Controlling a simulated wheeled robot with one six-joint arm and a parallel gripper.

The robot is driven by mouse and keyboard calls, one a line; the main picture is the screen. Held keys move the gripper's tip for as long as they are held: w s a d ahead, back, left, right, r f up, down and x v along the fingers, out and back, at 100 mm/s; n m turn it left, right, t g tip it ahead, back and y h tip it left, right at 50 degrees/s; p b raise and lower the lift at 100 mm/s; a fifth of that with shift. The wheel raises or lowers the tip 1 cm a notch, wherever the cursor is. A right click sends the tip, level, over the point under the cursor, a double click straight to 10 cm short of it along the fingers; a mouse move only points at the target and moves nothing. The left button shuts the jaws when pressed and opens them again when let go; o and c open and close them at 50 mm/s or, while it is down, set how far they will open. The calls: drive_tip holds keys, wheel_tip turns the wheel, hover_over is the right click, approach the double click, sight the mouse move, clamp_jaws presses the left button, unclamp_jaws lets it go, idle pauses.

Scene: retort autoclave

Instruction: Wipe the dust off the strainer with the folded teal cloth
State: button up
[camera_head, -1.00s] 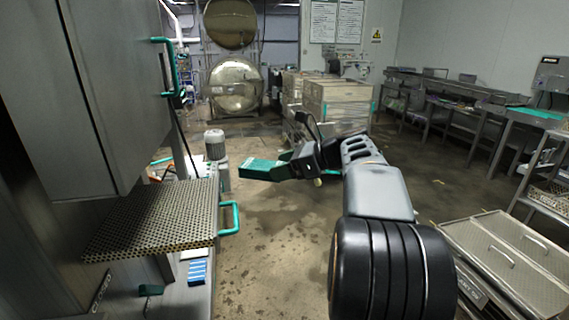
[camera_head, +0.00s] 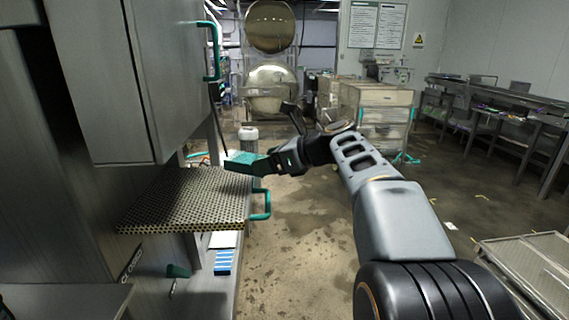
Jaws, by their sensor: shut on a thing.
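The strainer (camera_head: 185,203) is a flat perforated metal plate with a teal handle (camera_head: 262,200) on its right side. It sticks out from the cabinet at the left, below the grey box. My gripper (camera_head: 262,163) is shut on the folded teal cloth (camera_head: 242,162). The cloth is at the strainer's far right corner in the picture. I cannot tell whether it touches the plate or hangs above it. No dust can be made out on the plate at this size.
A grey cabinet (camera_head: 112,80) with a teal handle (camera_head: 213,50) hangs above the strainer's left part. A blue and white item (camera_head: 224,262) lies on the low ledge below. A metal cart (camera_head: 375,115) stands farther back.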

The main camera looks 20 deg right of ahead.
drive_tip(key=shift+w+a+f+p, duration=0.3)
drive_tip(key=shift+w+a, duration=0.4)
drive_tip(key=shift+a, duration=1.4)
drive_tip(key=shift+w+a+f+p, duration=0.15)
drive_tip(key=shift+w+a+f, duration=0.4)
drive_tip(key=shift+a, duration=1.55)
drive_tip(key=shift+w+a+f+p, duration=0.1)
drive_tip(key=shift+w+a+p, duration=0.15)
drive_tip(key=shift+w+a, duration=1.25)
drive_tip(key=shift+s+a, duration=0.6)
drive_tip(key=shift+s, duration=0.05)
drive_tip(key=shift+s, duration=0.1)
